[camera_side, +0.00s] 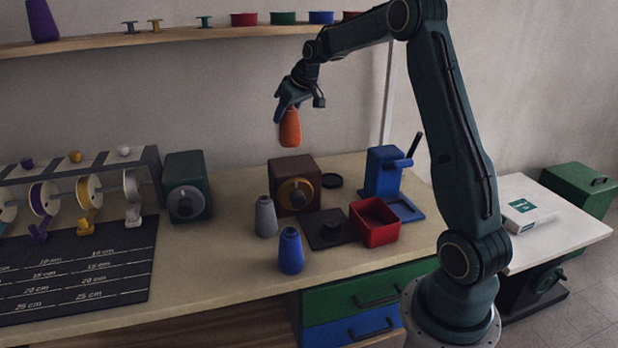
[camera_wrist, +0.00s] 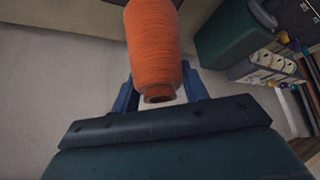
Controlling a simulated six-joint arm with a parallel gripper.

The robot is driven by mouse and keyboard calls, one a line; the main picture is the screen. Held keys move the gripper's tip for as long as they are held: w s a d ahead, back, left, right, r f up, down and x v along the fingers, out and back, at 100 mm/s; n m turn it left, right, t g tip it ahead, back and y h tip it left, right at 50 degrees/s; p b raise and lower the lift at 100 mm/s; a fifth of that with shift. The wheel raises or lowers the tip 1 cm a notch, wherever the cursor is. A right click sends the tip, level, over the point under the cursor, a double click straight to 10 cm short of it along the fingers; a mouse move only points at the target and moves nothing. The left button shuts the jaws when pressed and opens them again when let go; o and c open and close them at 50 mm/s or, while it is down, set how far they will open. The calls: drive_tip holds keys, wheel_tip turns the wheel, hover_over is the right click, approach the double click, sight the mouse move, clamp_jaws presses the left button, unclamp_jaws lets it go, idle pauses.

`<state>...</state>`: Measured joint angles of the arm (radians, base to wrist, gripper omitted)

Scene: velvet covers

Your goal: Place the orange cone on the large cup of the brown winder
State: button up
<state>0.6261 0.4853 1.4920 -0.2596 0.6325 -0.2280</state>
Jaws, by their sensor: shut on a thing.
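The orange cone (camera_side: 290,128) hangs upright, narrow end up, in my gripper (camera_side: 288,107), well above the bench. In the wrist view the orange cone (camera_wrist: 152,45) is between the two blue fingers of my gripper (camera_wrist: 158,92), which are shut on it. The brown winder (camera_side: 283,169) stands on the bench below the cone, apart from it. A round brass-and-dark fitting (camera_side: 296,193) is on the winder's front face. I cannot tell whether it is the large cup.
A grey cone (camera_side: 265,217) and a blue cone (camera_side: 290,252) stand in front of the winder. A black plate (camera_side: 315,240), red tray (camera_side: 375,237) and blue press (camera_side: 384,172) lie to its right. A green winder (camera_side: 184,165) is left. A shelf (camera_side: 150,40) runs behind.

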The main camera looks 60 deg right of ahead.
drive_tip(key=s+d+m+g+h, duration=0.1)
drive_tip(key=s+d+m, duration=0.2)
drive_tip(key=d, duration=0.6)
drive_tip(key=s+d+m+h, duration=0.2)
drive_tip(key=s+d, duration=0.1)
drive_tip(key=d, duration=0.6)
wheel_tip(320, 180, down, 20)
drive_tip(key=shift+f, duration=0.1)
drive_tip(key=shift+f, duration=0.1)
drive_tip(key=o, duration=1)
drive_tip(key=v, duration=1.2)
drive_tip(key=shift+d+r, duration=0.15)
drive_tip(key=shift+r, duration=0.1)
